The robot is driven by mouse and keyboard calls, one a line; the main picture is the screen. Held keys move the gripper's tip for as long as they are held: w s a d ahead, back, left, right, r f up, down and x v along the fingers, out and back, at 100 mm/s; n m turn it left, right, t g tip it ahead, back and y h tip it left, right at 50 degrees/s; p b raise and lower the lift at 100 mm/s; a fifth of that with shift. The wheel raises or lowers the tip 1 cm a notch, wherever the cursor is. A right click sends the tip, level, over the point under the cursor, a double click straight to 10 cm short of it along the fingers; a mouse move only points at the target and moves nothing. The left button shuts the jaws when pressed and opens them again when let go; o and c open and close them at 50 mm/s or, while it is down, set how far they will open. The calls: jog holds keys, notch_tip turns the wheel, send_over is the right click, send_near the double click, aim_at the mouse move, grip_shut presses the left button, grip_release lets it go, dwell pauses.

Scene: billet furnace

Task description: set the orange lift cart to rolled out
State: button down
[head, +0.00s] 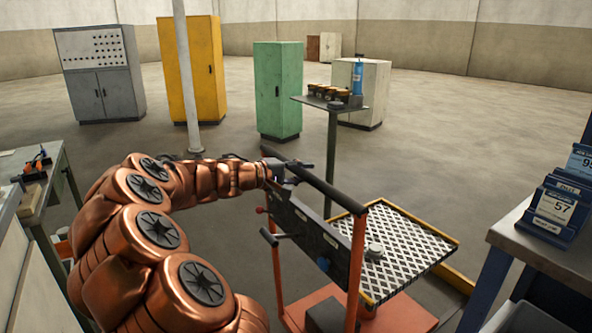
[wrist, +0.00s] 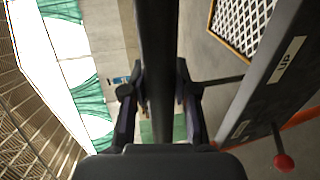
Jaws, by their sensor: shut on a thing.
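The orange lift cart (head: 356,262) stands right of my arm in the head view, with an orange frame and base, a dark panel and a diamond-pattern platform (head: 402,252). Its black handle bar (head: 325,188) runs across the top. My gripper (head: 283,172) is at the bar's far left end. In the wrist view the bar (wrist: 157,35) passes between the two fingers of my gripper (wrist: 158,82), which is shut on it. A red-knobbed lever (wrist: 284,161) and a panel marked "UP" (wrist: 287,60) show there to the right. The cart's wheels are not clearly visible.
A workbench (head: 550,262) with blue number holders stands close on the right; another bench (head: 45,207) is at left. A small stand (head: 331,105) with dark containers stands behind the cart. A yellow floor-level edge (head: 454,278) lies right of the platform. Open floor extends toward the cabinets.

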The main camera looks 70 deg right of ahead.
jog(key=shift+s+d, duration=0.1)
jog(key=shift+s, duration=0.3)
jog(key=c, duration=1.4)
grip_release()
jog(key=shift+r, duration=0.1)
jog(key=shift+o, duration=1)
jog(key=shift+s, duration=0.1)
jog(key=o, duration=0.3)
jog(key=shift+w, duration=0.2)
jog(key=shift+w, duration=0.1)
jog(key=v, duration=1.2)
